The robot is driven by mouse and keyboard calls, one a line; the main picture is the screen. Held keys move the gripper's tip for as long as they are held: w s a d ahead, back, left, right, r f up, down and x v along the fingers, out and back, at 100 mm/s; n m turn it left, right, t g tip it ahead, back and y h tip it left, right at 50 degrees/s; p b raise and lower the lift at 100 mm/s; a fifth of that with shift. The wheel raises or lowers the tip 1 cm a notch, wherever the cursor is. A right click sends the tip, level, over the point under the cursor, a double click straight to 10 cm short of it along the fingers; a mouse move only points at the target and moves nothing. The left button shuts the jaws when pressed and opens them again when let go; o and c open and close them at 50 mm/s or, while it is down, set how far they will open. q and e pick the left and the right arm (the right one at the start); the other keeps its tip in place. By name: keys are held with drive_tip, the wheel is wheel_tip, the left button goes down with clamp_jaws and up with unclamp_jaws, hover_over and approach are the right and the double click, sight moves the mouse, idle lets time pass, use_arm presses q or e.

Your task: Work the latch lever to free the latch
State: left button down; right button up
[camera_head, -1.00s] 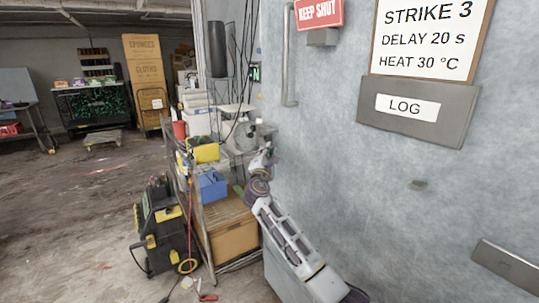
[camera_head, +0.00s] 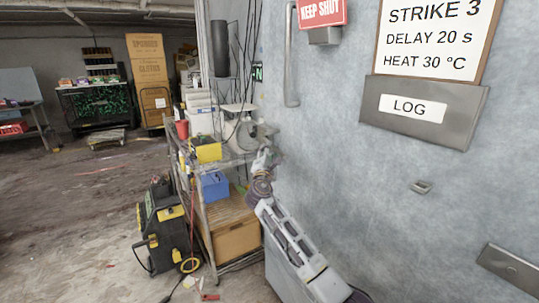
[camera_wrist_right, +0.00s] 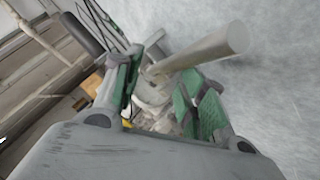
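A pale grey rod-like lever (camera_wrist_right: 205,50) shows in the right wrist view, running from a rounded pivot part up to the right. My right gripper (camera_wrist_right: 165,88) is open, with its green-padded fingers apart. The lever's lower end and pivot lie in line with the gap between the fingers, and its free end extends past the right finger. I cannot tell whether a finger touches it. In the head view my right gripper (camera_head: 263,159) is small, close to the wall's left edge beside the shelf; the lever cannot be made out there. My left gripper is not in view.
A pale wall (camera_head: 340,150) fills the right side, with a vertical handle (camera_head: 291,62), a red sign (camera_head: 321,12) and a LOG box (camera_head: 424,108). A loaded shelf cart (camera_head: 207,235) stands left of my arm, beside a black-and-yellow machine (camera_head: 163,225). Floor farther left is open.

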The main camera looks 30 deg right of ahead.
drive_tip(key=v, duration=1.2)
idle(0.3)
drive_tip(key=shift+f, duration=0.1)
idle(0.3)
